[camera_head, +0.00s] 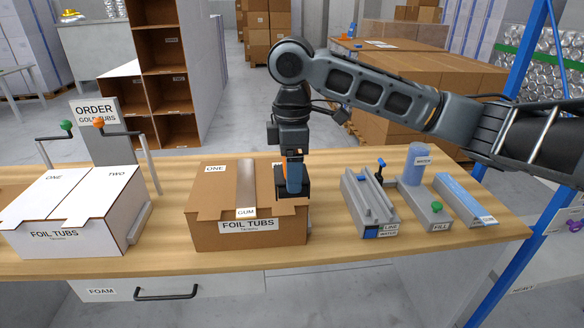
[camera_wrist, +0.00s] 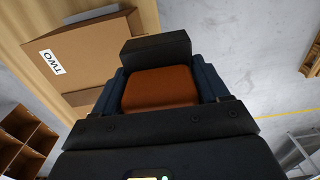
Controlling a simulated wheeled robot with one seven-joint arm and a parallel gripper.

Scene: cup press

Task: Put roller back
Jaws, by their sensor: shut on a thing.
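My gripper (camera_head: 294,178) is shut on the roller, over the right part of the brown carton's top. In the wrist view the roller shows as an orange block (camera_wrist: 160,88) between the fingers, with a dark bar (camera_wrist: 156,50) beyond it. In the head view its dark part (camera_head: 293,188) is low near the carton's right edge; I cannot tell whether it touches the carton. The brown "FOIL TUBS" carton (camera_head: 215,215) is shut, with a tape strip (camera_head: 246,180) along its middle and a "GUM" label at the front.
A white carton (camera_head: 60,225) and an "ORDER" sign (camera_head: 95,112) stand at the left. Right of the brown carton are a grey "LINE WATER" fixture (camera_head: 366,205), a "FILL" stand with a blue cylinder (camera_head: 419,163) and a blue-topped block (camera_head: 465,198). Bare wood (camera_head: 330,225) lies between.

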